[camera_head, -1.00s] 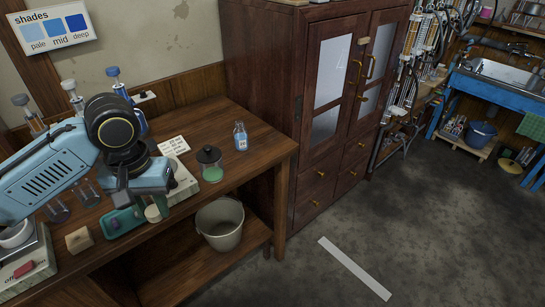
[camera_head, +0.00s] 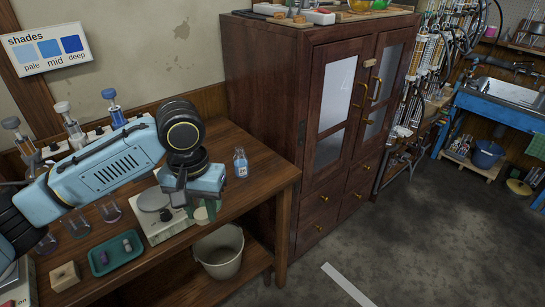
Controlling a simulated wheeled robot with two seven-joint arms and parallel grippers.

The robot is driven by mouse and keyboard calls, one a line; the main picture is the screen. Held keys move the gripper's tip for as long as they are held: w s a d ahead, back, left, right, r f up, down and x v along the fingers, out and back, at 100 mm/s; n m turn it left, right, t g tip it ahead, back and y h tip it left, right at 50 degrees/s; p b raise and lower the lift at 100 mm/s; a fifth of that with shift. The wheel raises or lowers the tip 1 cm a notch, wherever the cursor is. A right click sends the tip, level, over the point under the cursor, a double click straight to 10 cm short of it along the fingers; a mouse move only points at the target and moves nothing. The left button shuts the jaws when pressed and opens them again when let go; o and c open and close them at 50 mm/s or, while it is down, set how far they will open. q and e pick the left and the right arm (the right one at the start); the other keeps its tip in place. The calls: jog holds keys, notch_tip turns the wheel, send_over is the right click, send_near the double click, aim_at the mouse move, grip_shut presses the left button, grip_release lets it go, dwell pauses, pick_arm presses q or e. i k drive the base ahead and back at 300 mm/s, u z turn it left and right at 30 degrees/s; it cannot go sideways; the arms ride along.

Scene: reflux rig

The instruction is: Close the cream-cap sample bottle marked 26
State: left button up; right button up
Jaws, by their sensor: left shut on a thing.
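My left gripper (camera_head: 184,190) is shut on a small round cream cap (camera_head: 202,214) and holds it over the front part of the bench, right of the balance. A small clear bottle with blue contents and a pale label (camera_head: 240,164) stands upright on the bench, to the right of the gripper and apart from it. Its label is too small to read, and I cannot tell whether its mouth is open. My right gripper is not in view.
The wooden bench (camera_head: 265,173) holds a balance (camera_head: 168,226), a green tray (camera_head: 120,262) with small items and a wooden block (camera_head: 65,276). A black-lidded jar is mostly hidden behind my gripper. A bucket (camera_head: 219,252) stands below. A cabinet (camera_head: 262,90) stands at right.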

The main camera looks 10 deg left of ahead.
aim_at(241, 165)
jog(key=z, duration=0.3)
jog(key=i, duration=0.75)
jog(key=u, duration=0.65)
jog(key=i, duration=0.55)
jog(key=u, duration=0.65)
